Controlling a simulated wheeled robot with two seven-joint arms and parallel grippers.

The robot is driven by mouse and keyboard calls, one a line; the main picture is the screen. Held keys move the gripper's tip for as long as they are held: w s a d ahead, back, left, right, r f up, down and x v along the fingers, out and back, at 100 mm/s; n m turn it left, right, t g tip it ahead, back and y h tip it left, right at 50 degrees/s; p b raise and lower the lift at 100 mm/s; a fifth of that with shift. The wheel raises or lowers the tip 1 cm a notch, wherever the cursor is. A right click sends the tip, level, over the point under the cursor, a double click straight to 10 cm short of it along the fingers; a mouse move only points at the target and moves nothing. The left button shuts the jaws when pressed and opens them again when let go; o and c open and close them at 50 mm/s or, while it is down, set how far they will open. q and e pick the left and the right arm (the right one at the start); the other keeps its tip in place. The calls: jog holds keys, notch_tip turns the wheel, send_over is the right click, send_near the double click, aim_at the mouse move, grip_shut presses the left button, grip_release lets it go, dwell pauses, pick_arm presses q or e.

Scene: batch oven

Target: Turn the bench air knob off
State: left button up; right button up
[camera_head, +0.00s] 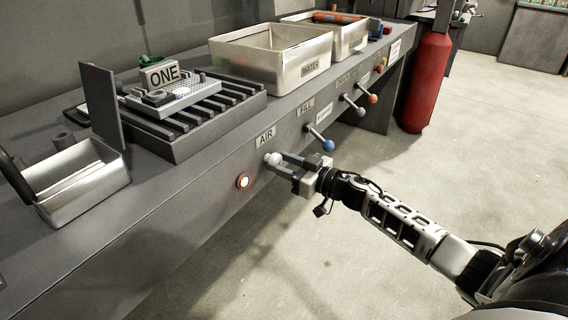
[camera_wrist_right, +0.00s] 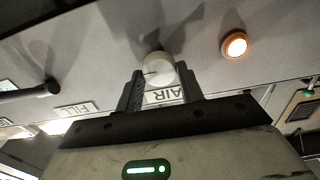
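The air knob (camera_head: 273,158) is a pale round knob on the front face of the bench, just below the AIR label (camera_head: 265,137). My right gripper (camera_head: 278,162) reaches it from the right, with one finger on each side of the knob. In the right wrist view the white knob (camera_wrist_right: 160,69) fills the gap between the fingertips, and the fingers look closed on it. A round indicator lamp (camera_head: 243,181) beside the knob is lit, and it glows orange in the right wrist view (camera_wrist_right: 234,44). My left gripper does not show.
Levers with blue (camera_head: 328,146), grey (camera_head: 361,111) and orange (camera_head: 373,98) ends stick out farther along the bench front. On top are a slatted rack (camera_head: 200,122), a WATER bin (camera_head: 270,75) and an open metal box (camera_head: 85,190). A red cylinder (camera_head: 427,80) stands beyond. The floor in front is clear.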

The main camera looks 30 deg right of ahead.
jog(key=shift+n, duration=0.3)
jog(key=n, duration=0.8)
jog(key=shift+a+f, duration=0.1)
jog(key=n+b, duration=0.1)
jog(key=n, duration=0.2)
jog(key=shift+s+f+n, duration=0.1)
jog(key=shift+n, duration=0.2)
pick_arm(q)
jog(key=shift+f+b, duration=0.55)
jog(key=shift+b, duration=0.35)
pick_arm(e)
jog(key=n, duration=0.5)
jog(key=shift+a+n, duration=0.1)
jog(key=shift+n, duration=0.3)
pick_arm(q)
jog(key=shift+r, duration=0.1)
